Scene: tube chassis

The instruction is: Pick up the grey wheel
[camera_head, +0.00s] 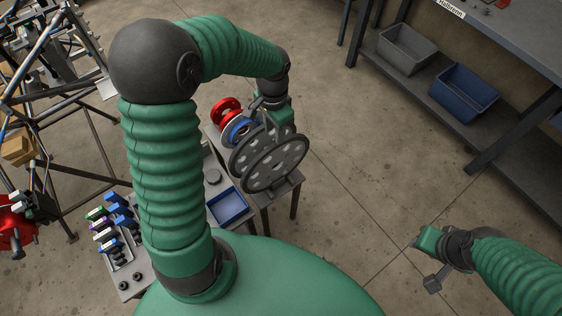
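The grey wheel (276,163), a dark grey disc with round holes, stands tilted on edge at the small table, with a second similar disc face close behind it. My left gripper (272,122) reaches down from above to the wheel's top rim. Its fingers are small and partly lost against the wheel, so I cannot tell whether they grip it. My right gripper (414,243) hangs over bare floor at the lower right, away from the wheel. Its fingers are too small to read.
Red (226,108) and blue (240,130) wheels stand just left of the grey one. A blue tray (228,207) lies on the table below. A tube chassis (75,70) stands at left. A shelf with grey (407,49) and blue (464,92) bins is at right. The middle floor is clear.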

